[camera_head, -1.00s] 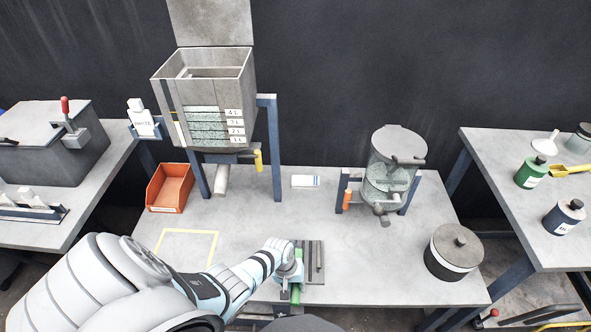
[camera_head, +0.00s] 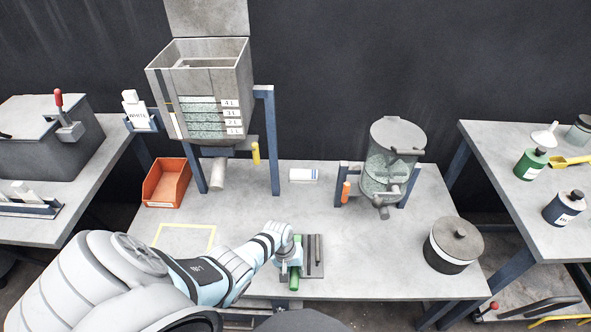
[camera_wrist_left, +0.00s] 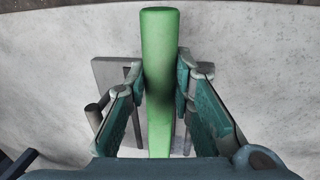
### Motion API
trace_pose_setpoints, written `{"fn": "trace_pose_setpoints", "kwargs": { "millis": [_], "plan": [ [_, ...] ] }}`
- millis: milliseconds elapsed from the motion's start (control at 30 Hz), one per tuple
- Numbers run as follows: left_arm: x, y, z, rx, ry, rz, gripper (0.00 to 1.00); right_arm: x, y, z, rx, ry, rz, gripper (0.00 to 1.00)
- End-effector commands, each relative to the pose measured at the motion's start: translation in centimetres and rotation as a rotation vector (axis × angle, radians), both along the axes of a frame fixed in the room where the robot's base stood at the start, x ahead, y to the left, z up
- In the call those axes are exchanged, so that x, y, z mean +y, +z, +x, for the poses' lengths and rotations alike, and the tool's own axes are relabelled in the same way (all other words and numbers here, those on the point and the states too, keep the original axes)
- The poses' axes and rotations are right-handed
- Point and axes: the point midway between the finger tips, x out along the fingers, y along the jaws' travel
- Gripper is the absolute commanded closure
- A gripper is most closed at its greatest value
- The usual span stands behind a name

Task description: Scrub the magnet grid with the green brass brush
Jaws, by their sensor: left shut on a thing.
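The green brass brush (camera_head: 294,281) is held in my left gripper (camera_head: 291,258), which is shut on its green handle. In the left wrist view, the handle (camera_wrist_left: 160,45) stands between the two fingers (camera_wrist_left: 160,82); its bristles are hidden. The magnet grid (camera_head: 315,258), a grey plate with dark bars, lies on the middle table's front part. My gripper and the brush are over its left side and hide part of it. Part of a grey plate (camera_wrist_left: 106,76) with a dark rod shows behind the fingers in the wrist view. Whether the bristles touch the grid cannot be told. My right gripper is not in view.
A hopper (camera_head: 203,90) with numbered decks stands at the back left, beside an orange bin (camera_head: 166,188). A glass-sided vessel (camera_head: 390,165) stands at the back right and a lidded pot (camera_head: 453,246) at the right. A yellow taped outline (camera_head: 186,226) is empty.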

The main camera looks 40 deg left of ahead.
Motion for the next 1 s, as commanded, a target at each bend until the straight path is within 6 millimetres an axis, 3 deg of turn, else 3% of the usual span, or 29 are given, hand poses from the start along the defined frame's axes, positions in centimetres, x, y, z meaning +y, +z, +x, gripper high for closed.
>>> {"fn": "trace_pose_setpoints", "kwargs": {
  "millis": [33,267,500,1000],
  "plan": [
    [-0.3,0.4,-0.4,0.001,0.000,-0.001,1.00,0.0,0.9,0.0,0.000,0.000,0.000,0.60],
    [-1.2,0.2,-1.5,0.000,0.000,0.000,1.00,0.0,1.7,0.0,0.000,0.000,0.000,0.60],
    [-3.2,0.2,-4.2,0.002,0.001,-0.001,1.00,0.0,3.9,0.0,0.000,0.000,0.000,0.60],
    [-4.6,0.2,-6.1,-0.001,0.000,0.001,1.00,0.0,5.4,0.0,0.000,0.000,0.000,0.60]
  ]
}}
